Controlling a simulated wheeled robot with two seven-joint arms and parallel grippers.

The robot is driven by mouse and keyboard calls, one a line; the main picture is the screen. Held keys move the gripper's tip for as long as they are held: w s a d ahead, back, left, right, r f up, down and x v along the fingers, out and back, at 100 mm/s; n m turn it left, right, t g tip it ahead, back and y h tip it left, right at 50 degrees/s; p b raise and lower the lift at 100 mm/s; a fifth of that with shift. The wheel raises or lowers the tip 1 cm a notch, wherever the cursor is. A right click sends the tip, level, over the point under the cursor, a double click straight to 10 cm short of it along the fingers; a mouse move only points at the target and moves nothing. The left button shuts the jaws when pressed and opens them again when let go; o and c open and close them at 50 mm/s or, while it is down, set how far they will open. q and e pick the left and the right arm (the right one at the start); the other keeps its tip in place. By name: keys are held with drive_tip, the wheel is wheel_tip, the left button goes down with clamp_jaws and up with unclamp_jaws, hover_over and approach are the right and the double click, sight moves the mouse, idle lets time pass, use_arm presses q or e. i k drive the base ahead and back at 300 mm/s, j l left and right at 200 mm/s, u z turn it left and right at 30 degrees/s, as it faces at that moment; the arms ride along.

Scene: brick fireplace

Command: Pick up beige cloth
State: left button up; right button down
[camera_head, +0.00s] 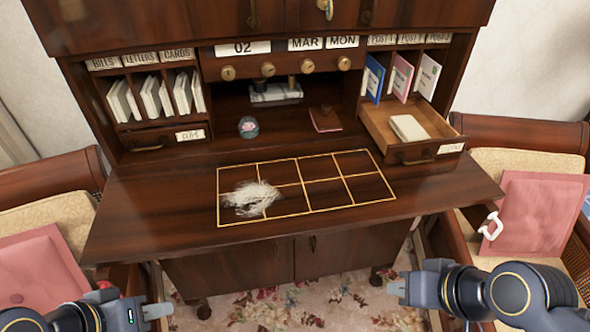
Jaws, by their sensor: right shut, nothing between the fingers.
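A small cream, folded-looking item (408,127), which looks like the beige cloth, lies in the pulled-out drawer (440,128) at the right of the desk. My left gripper (160,311) is low at the left, in front of the desk edge and far from the drawer. I cannot make out whether its fingers are apart. My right gripper (396,287) is low at the right, shut and empty, in front of the desk and well below the drawer. Neither gripper touches the cloth.
A whitish, fluffy patch (251,198) lies on the gold-lined grid of the desktop (150,205). A glass globe (248,127) and a reddish-brown notebook (325,119) stand behind. Chairs with pink cushions (540,210) flank the desk. The desktop's right front is clear.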

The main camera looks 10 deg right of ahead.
sight(407, 129)
drive_tip(key=i+l+u, duration=0.2)
drive_tip(key=l, duration=0.3)
drive_tip(key=l+u, duration=0.2)
drive_tip(key=l, duration=0.25)
drive_tip(key=i+l+u, duration=0.2)
drive_tip(key=l, duration=0.3)
drive_tip(key=k, duration=0.1)
